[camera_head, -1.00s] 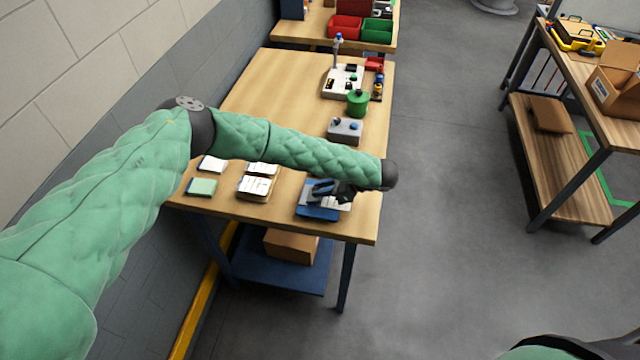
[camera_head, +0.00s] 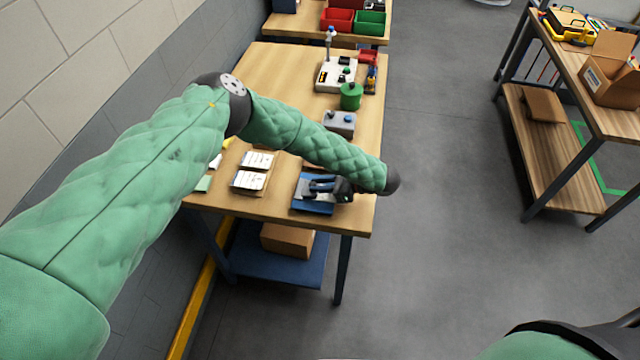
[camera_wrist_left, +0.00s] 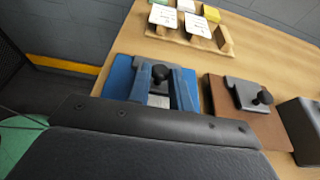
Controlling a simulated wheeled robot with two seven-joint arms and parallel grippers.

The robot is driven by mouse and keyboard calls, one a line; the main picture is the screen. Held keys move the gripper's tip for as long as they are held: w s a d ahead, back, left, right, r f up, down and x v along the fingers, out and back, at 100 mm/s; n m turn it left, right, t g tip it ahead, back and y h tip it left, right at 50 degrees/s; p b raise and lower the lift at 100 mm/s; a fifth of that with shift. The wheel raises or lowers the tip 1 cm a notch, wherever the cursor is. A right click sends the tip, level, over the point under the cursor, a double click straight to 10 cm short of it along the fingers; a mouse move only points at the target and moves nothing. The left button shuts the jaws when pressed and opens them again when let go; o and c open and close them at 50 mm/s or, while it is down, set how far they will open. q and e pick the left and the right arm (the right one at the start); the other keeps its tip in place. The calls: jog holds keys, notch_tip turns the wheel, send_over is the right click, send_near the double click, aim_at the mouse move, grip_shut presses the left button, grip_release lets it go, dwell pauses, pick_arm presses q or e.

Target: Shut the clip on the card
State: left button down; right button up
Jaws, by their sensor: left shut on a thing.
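The blue clip board (camera_head: 313,207) lies near the front edge of the wooden table, and it also shows in the left wrist view (camera_wrist_left: 119,75). It carries a grey clip with a black knob (camera_wrist_left: 160,72). A small pale patch of card (camera_wrist_left: 158,102) shows below the knob; the rest is hidden. My left gripper (camera_head: 320,187) is over the board, its fingers on either side of the knob. It is shut on the clip, though the contact is partly hidden. I cannot tell whether the clip presses on the card. My right gripper is out of view.
A brown board (camera_wrist_left: 222,92) with a similar grey clip and knob lies beside the blue one. A wooden rack (camera_head: 236,187) of white cards stands to the left. A grey box (camera_head: 340,123) and a green canister (camera_head: 350,97) stand farther back.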

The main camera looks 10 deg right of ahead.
pick_arm(q)
jog(key=shift+s+f, duration=0.1)
jog(key=c, duration=1.3)
grip_release()
jog(key=shift+d, duration=0.1)
jog(key=b+v, duration=0.3)
jog(key=v, duration=0.3)
jog(key=shift+d, duration=0.15)
jog(key=shift+s+d+r+b, duration=0.1)
jog(key=shift+d+r+b, duration=0.15)
jog(key=shift+d+b, duration=0.2)
jog(key=shift+r, duration=0.1)
jog(key=shift+d, duration=0.1)
